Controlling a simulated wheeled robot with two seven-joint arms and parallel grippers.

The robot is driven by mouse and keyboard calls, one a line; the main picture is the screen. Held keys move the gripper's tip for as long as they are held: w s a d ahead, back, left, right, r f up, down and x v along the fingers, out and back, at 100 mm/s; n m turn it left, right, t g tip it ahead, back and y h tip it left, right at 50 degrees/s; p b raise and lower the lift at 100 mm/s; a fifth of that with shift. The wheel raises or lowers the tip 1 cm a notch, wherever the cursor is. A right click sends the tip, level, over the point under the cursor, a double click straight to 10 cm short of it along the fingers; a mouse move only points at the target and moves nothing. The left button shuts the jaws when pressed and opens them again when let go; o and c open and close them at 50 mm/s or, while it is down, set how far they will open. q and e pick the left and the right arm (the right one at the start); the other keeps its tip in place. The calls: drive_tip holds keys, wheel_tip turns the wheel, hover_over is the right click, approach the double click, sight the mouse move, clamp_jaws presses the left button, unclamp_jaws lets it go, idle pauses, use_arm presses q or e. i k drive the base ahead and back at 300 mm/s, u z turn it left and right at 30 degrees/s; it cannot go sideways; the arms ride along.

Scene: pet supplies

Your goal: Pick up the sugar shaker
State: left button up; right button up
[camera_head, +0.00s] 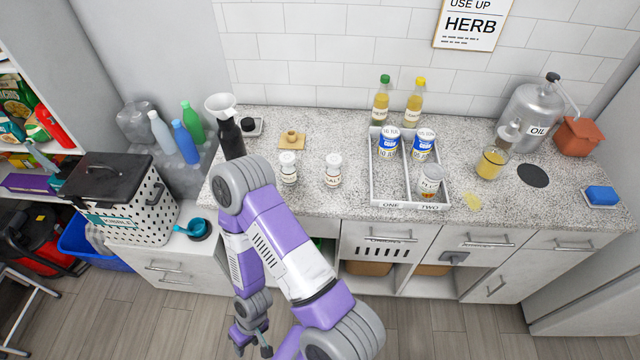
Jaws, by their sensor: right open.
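Several shakers stand upright on and around the granite counter (260,208). A white-capped shaker (288,168) stands left of a similar shaker (333,172), whose label seems to read salt. A third shaker with a grey lid (430,182) stands in the front right of the divided tray (401,204). The labels are too small to tell which is the sugar shaker. My right gripper (252,347) hangs low in front of the cabinets, below the counter edge, open and empty, apart from all shakers. My left gripper is out of view.
Blue-and-white cans (389,143) stand in the tray, with two bottles (380,102) behind it. An oil canister (533,115) and a yellow-filled glass jar (491,163) are to the right. A dark bottle with a funnel (230,137) stands left, behind my arm.

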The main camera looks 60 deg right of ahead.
sight(289, 169)
drive_tip(key=u, duration=0.25)
drive_tip(key=k, duration=0.15)
drive_tip(key=z, duration=1.3)
